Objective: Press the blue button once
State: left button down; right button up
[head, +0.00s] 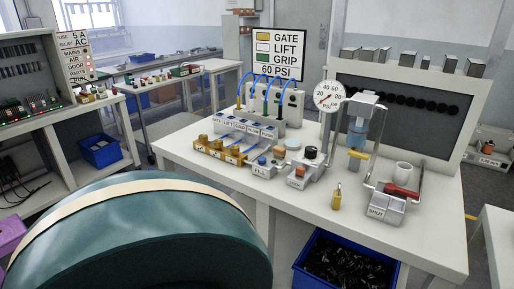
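A small blue button (262,160) sits on top of a pale box labelled FILL (261,171), near the front left of the white workbench (330,215) in the head view. An orange-red cap (279,151) is just behind and right of it. A second small box with a black knob (311,152) stands to its right. Nothing visible touches or covers the blue button, and it is too small to tell how far it is pressed. Neither of my grippers shows in the head view.
A row of brass fittings (217,150) lies left of the button. A pressure gauge (329,96) and a grey stand with a red handle (400,190) are to the right. A yellow tag-like piece (337,197) is near the front edge. A large teal rounded form fills the lower left.

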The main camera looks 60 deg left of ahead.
aim_at(262, 160)
jog(key=u, duration=1.95)
